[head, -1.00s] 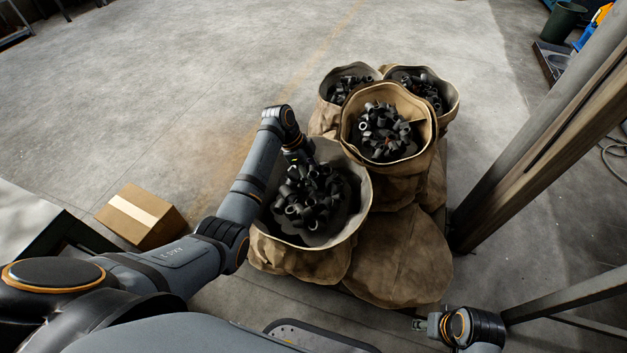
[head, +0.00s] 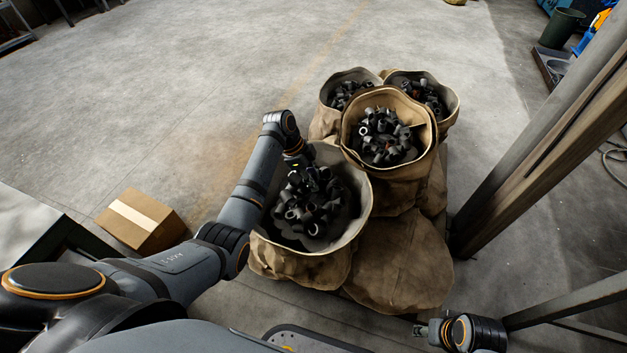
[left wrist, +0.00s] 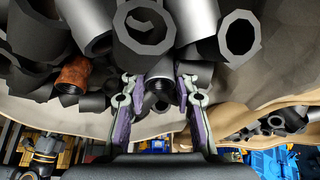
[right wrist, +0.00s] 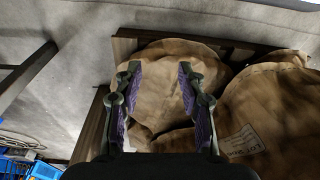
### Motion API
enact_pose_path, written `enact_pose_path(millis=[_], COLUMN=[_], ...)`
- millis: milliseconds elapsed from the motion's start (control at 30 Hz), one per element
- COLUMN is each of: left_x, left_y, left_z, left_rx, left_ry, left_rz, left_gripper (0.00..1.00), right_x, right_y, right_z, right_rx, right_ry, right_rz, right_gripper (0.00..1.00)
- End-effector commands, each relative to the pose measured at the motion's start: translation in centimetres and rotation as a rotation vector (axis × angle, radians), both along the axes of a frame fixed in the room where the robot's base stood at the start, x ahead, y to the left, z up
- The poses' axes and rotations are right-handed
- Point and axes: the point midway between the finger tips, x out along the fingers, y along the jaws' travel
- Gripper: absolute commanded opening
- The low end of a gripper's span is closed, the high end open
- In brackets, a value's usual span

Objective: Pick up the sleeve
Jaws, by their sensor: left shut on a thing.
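Dark grey, tube-shaped sleeves (head: 305,214) fill the front open sack (head: 352,235). My left gripper (left wrist: 160,84) is inside this sack, with its purple-padded fingers shut on one dark sleeve (left wrist: 160,101). Other sleeves (left wrist: 145,28) crowd close above the fingers in the left wrist view. In the head view the left fingertips are hard to make out among the sleeves. My right gripper (right wrist: 158,80) is open and empty, above brown sacks; in the head view it is at the lower right (head: 421,329).
Several more open sacks (head: 420,150) of dark parts stand behind the front one. A closed brown sack (head: 400,262) lies to its right. A cardboard box (head: 142,220) is on the floor at left. A post (head: 530,140) rises at right. Floor at the upper left is clear.

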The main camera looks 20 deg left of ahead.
Motion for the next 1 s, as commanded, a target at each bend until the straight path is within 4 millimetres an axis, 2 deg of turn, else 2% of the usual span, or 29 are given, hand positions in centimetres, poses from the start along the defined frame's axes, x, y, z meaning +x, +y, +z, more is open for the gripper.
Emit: enact_pose_path(millis=[133,233,367,500,600,800,1000], left_x=[0.1,0.1,-2.4,-5.4,-8.5,-12.4,-13.8], left_y=[0.0,0.0,0.4,0.8,1.3,1.8,1.9], left_z=[1.9,3.6,6.5,9.9,10.8,12.4,12.9], left_rx=[0.0,0.0,0.002,0.004,0.003,0.002,0.0], left_ry=[-0.004,-0.005,-0.004,-0.003,0.0,0.0,0.0], left_rz=[-0.001,0.0,0.001,-0.001,0.0,-0.001,-0.001], left_gripper=[0.0,0.0,0.0,0.0,0.0,0.0,0.0], right_x=[0.0,0.3,0.5,-0.2,-1.0,-2.6,-3.3], right_y=[-0.4,-0.8,-1.8,-2.9,-3.6,-4.4,-4.7], right_z=[1.3,-1.2,-5.6,-10.1,-12.6,-15.6,-16.7], right_rx=[-0.015,-0.024,-0.04,-0.058,-0.07,-0.082,-0.086], right_ry=[0.033,0.035,0.028,0.018,0.011,0.002,-0.001], right_rz=[-0.003,-0.01,-0.022,-0.03,-0.033,-0.034,-0.034], right_gripper=[0.4,0.4,0.4,0.4,0.4,0.4,0.4])
